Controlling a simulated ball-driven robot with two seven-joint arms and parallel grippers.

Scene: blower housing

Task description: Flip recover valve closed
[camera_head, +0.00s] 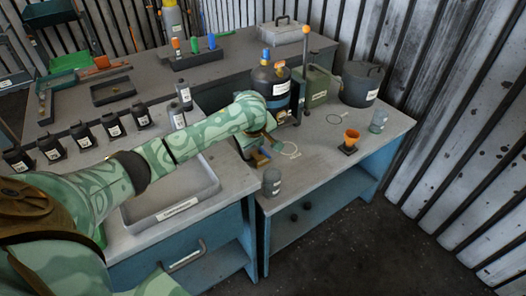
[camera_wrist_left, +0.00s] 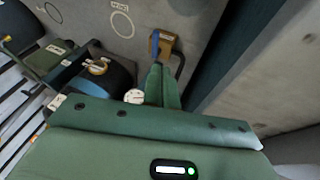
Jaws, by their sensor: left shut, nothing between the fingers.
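A brass-coloured valve with a blue lever (camera_wrist_left: 163,42) shows in the left wrist view, just beyond my fingertips. In the head view a small brown and blue part (camera_head: 261,157), which looks like the same valve, sits near the bench's front edge, partly behind my arm. No label on it is readable. My left gripper (camera_wrist_left: 163,72) is shut and empty, its fingertips close to the valve; I cannot tell whether they touch it. It also shows in the head view (camera_head: 262,141), small and partly hidden by the forearm. My right gripper is not in view.
A dark tank (camera_head: 270,82) with blue and orange top fittings stands behind my gripper. A grey tray (camera_head: 165,214) lies beneath my arm.

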